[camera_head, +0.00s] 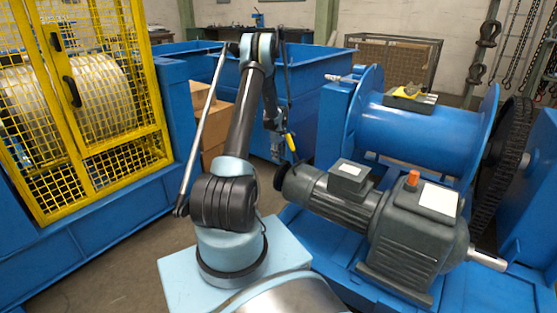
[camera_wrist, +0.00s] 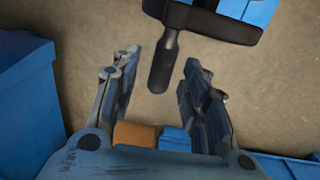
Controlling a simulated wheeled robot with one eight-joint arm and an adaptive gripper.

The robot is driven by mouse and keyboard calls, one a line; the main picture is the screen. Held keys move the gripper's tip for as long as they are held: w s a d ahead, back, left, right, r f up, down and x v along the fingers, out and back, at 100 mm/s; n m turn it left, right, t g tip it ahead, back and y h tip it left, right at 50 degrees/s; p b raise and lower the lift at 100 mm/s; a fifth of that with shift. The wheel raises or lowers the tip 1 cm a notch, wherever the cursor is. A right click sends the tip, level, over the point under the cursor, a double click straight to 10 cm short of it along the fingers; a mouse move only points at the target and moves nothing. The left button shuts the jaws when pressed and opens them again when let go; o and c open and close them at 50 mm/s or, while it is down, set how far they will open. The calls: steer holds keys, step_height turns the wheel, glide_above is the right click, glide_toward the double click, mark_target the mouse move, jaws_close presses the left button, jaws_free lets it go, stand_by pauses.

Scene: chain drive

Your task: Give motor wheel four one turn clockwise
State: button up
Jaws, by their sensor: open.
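The grey motor (camera_head: 345,190) sits on the blue base at right in the head view. A dark wheel (camera_head: 280,178) shows at its left end; no number is readable on it. In the wrist view a black handle (camera_wrist: 163,65) sticks out from a dark part (camera_wrist: 210,22) at the top. My gripper (camera_wrist: 160,62) is open, with one finger on each side of the handle's free end and visible gaps to it. In the head view my gripper (camera_head: 280,150) hangs just above the wheel, partly hidden by my arm.
A blue drum (camera_head: 420,125) with a large black gear (camera_head: 500,155) stands behind the motor. A yellow mesh guard (camera_head: 85,95) is at left. Cardboard boxes (camera_head: 205,115) and a blue bin (camera_head: 320,75) are behind my arm. Bare floor shows at left.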

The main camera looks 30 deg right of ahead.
steer(key=shift+f, duration=1.05)
steer(key=shift+c, duration=0.5)
steer(key=shift+d, duration=0.1)
jaws_close()
steer(key=shift+s+a+r, duration=0.25)
steer(key=shift+a+r, duration=0.05)
steer(key=shift+a, duration=0.35)
steer(key=shift+o, duration=0.5)
jaws_free()
step_height(320, 180, up, 12)
steer(key=shift+a, duration=0.35)
steer(key=shift+s+f, duration=0.1)
steer(key=shift+f, duration=0.05)
